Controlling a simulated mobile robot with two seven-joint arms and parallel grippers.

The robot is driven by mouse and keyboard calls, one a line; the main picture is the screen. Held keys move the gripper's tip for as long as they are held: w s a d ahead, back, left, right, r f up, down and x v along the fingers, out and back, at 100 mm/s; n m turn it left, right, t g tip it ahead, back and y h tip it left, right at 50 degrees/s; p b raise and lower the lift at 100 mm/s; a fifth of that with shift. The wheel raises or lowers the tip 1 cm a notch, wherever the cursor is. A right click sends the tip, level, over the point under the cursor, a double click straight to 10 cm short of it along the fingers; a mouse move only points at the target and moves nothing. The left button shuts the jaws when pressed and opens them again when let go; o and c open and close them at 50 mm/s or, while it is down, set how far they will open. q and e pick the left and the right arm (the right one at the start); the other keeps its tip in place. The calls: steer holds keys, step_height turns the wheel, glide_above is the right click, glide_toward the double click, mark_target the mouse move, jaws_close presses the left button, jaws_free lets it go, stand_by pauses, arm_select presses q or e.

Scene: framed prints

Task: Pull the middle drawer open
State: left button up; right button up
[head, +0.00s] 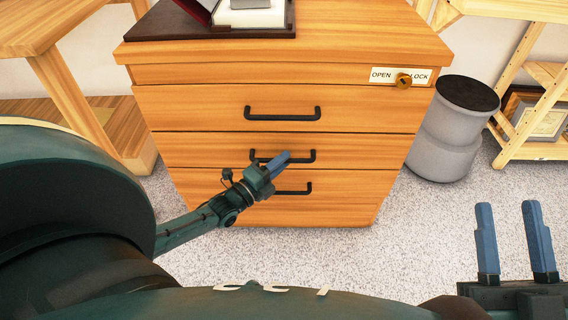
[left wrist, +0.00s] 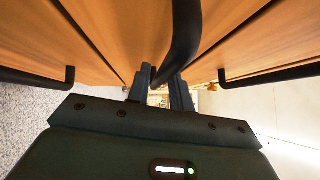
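A wooden cabinet (head: 360,190) has three stacked drawers with black bar handles. The middle drawer (head: 210,150) looks flush with the drawers around it. My left gripper (head: 279,162) is at the middle handle (head: 306,156) and covers part of it. In the left wrist view the middle handle (left wrist: 182,40) runs between the two narrowly spaced fingers (left wrist: 160,92), which look closed around it. My right gripper (head: 514,240) is open and empty at the lower right, away from the cabinet.
An OPEN/LOCK plate with a brass knob (head: 403,80) is at the cabinet's upper right. A dark board (head: 190,28) lies on top. A grey bin (head: 455,130) stands right of the cabinet, wooden shelving (head: 530,90) beyond it. Speckled floor (head: 400,230) in front is clear.

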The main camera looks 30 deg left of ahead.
arm_select(q)
steer(key=shift+w+d+r, duration=0.1)
steer(key=shift+w+d, duration=0.05)
steer(key=shift+w, duration=0.45)
jaws_close()
